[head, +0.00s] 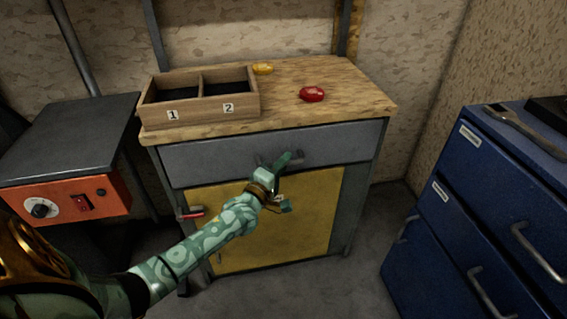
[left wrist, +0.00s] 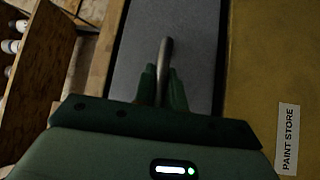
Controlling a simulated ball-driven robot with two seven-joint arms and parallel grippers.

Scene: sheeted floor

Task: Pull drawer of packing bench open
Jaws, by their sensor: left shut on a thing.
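The packing bench has a wooden top (head: 350,82) and a grey drawer (head: 205,154) just beneath it. The drawer front looks flush with the bench frame. My left gripper (head: 278,163) is at the middle of the drawer front, shut on the drawer's handle. In the left wrist view, the metal handle (left wrist: 166,52) stands between the green fingers of the gripper (left wrist: 162,85), against the grey drawer front (left wrist: 140,35). The fingers hide part of the handle. My right gripper is not in view.
Below the drawer is a yellow door (head: 315,215), labelled PAINT STORE in the left wrist view. On top are a divided wooden box (head: 185,110), a red object (head: 312,94) and a yellow one (head: 263,68). A blue cabinet (head: 470,190) stands right, an orange-fronted unit (head: 75,200) left.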

